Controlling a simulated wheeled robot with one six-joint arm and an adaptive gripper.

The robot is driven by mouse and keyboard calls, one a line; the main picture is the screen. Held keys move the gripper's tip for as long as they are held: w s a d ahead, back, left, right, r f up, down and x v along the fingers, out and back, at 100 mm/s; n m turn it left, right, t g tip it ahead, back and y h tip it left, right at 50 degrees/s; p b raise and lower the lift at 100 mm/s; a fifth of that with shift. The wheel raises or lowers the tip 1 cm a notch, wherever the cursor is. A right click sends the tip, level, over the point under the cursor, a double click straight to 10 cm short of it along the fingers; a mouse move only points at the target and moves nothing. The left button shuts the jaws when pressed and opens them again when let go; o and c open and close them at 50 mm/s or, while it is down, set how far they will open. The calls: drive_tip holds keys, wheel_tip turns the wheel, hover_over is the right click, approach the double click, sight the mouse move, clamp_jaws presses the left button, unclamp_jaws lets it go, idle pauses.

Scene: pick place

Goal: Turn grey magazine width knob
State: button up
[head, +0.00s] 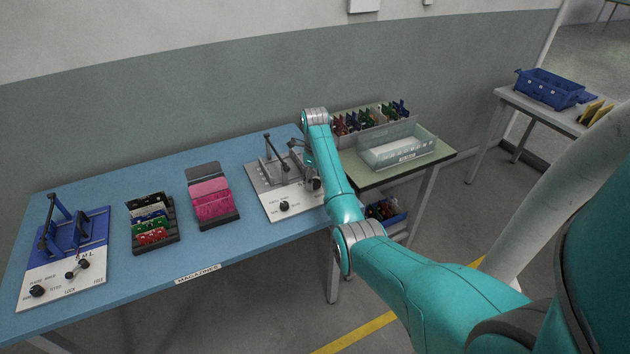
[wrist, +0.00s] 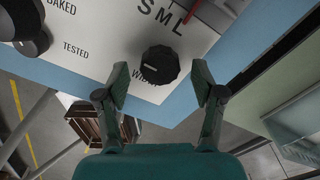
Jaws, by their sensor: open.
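The grey magazine fixture (head: 262,177) stands at the right end of the blue table, with a white front panel. In the wrist view its black ribbed width knob (wrist: 160,65) has a short white mark and sits below the letters S M L. A red pointer (wrist: 192,12) shows near L. My gripper (wrist: 161,82) is open, its fingertips on either side of the knob's near edge; I cannot tell whether they touch it. In the head view my arm partly hides the gripper and the width knob (head: 316,184).
Another black knob (wrist: 25,25) is on the panel's left in the wrist view. A blue fixture (head: 68,235), a rack of coloured boards (head: 152,222) and a pink-filled holder (head: 212,196) stand left on the blue table (head: 110,185). A clear bin (head: 400,150) stands right.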

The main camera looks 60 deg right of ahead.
sight(315, 182)
wheel_tip(315, 182, up, 7)
drive_tip(key=shift+f, duration=0.2)
idle(0.6)
